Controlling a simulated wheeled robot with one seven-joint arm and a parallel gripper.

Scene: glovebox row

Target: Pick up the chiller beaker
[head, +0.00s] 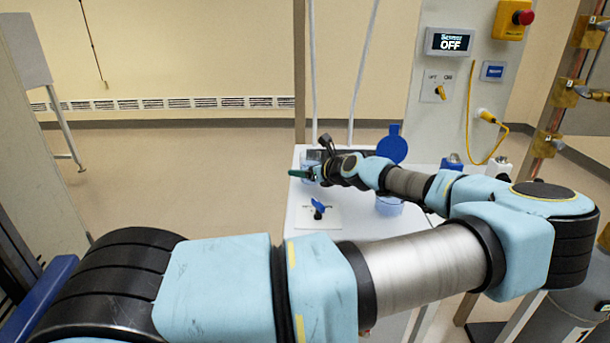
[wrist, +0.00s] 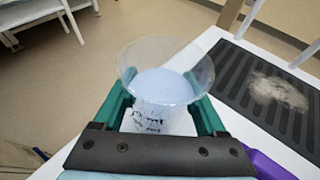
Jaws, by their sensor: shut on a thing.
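The beaker (wrist: 165,70) is a clear, flared vessel with pale blue contents and dark markings on its lower wall. In the wrist view it stands between the two green fingers of my gripper (wrist: 162,100), which are shut on it from both sides. Its lower end is hidden by the gripper's dark palm. In the head view my gripper (head: 303,173) is at the far left edge of the white bench. The beaker is hard to make out there, and I cannot tell whether its base touches the bench.
The white bench (head: 296,222) carries a blue-handled valve (head: 318,208) and a clear bluish container (head: 388,207) under my arm. A round blue lid (head: 392,149) stands up behind. A black ribbed mat (wrist: 240,75) with a whitish patch lies right of the beaker. A panel display (head: 450,42) reads OFF.

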